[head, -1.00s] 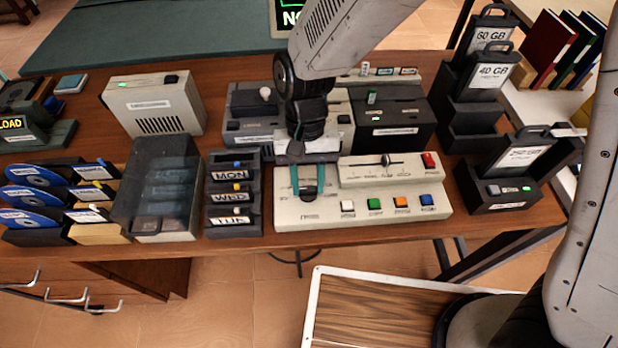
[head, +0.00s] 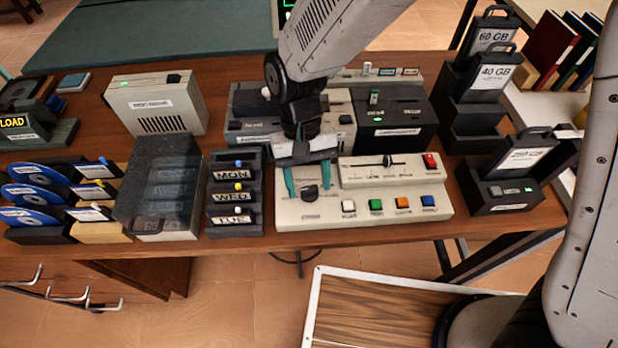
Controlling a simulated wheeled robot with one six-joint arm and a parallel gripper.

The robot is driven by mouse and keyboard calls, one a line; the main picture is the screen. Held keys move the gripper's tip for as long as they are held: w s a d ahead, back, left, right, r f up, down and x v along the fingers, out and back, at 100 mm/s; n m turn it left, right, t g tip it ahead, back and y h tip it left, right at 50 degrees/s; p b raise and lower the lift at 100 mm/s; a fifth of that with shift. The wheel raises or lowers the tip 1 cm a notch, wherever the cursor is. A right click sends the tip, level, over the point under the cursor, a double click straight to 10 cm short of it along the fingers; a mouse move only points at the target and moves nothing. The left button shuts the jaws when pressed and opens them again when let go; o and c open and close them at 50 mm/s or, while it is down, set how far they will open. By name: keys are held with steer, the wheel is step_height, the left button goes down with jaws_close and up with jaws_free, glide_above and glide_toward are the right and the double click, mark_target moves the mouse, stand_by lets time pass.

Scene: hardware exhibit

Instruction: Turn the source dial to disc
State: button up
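The dark round dial (head: 310,193) sits on the left part of a cream control panel (head: 345,218). A small label below the dial is too small to read, so I cannot tell which setting it points at. My gripper (head: 309,187) points down over the panel with its two teal fingers spread. One finger is on each side of the dial, with gaps visible between them and it. The gripper holds nothing. Its height relative to the dial is hard to judge.
The panel also carries a slider (head: 388,161), a red button (head: 431,162) and a row of white, green, orange and blue buttons. A day-labelled rack (head: 234,219) stands close on the left. Dark drive docks (head: 497,200) stand on the right.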

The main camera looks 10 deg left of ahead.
mark_target(306, 180)
steer(key=v, duration=0.7)
steer(key=shift+w+r, duration=0.15)
steer(key=shift+r, duration=0.2)
stand_by(0.4)
steer(key=s+d+r+m+t, duration=0.1)
steer(key=s+d+r, duration=0.2)
steer(key=d, duration=0.8)
steer(key=s+d+r+m+t+y, duration=0.1)
steer(key=s+d+r+m+t, duration=0.1)
steer(key=d+r, duration=0.5)
steer(key=s+d+r+m+t, duration=0.1)
steer(key=s+d+r, duration=0.3)
steer(key=d, duration=1.2)
steer(key=shift+s+r+m+t+y, duration=0.3)
steer(key=shift+r+m+t+y, duration=0.1)
steer(key=shift+r+t, duration=0.25)
